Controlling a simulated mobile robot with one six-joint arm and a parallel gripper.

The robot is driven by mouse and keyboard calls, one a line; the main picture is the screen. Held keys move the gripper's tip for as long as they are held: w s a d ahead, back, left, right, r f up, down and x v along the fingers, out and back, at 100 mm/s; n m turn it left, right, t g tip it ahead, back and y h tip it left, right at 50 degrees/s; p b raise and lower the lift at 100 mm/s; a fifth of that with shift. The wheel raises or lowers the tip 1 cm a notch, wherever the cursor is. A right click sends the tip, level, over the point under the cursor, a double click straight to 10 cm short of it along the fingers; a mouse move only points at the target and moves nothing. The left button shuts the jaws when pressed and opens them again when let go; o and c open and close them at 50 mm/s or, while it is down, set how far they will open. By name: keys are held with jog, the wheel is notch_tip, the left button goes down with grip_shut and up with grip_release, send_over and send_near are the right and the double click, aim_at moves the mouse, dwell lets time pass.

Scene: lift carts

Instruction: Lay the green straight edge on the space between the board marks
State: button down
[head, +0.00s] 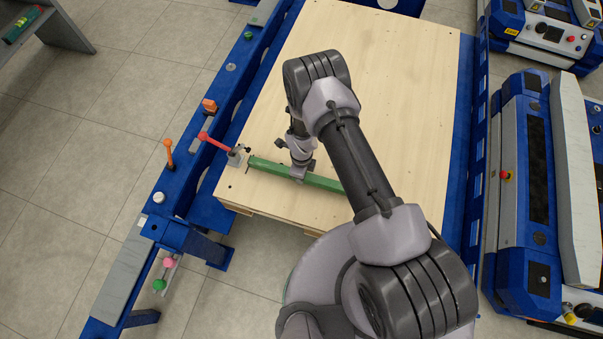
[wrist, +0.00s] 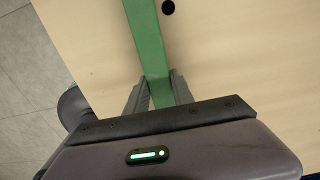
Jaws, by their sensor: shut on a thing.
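The green straight edge (head: 266,169) is a long green bar over the near part of the pale wooden board (head: 395,60), running from the toggle clamp's side toward the right under my arm. My gripper (head: 300,173) is shut on it around its middle. In the wrist view, the straight edge (wrist: 146,40) passes between both fingers of my gripper (wrist: 158,92). I cannot tell whether it touches the board or hangs just above it. A dark round spot (wrist: 168,7) shows on the board beside the bar; I cannot tell whether it is a board mark. My arm hides part of the board.
A red-handled clamp (head: 208,138) stands at the board's left edge, close to the bar's left end. A blue frame rail (head: 207,140) with orange levers (head: 168,148) runs along the left. Blue lift carts (head: 527,200) stand at right. The far board is clear.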

jog(key=shift+f+b, duration=0.55)
jog(key=shift+b, duration=0.05)
dwell(0.3)
jog(key=c, duration=1)
grip_release()
notch_tip(320, 180, up, 17)
jog(key=p, duration=0.6)
jog(key=shift+r, duration=0.2)
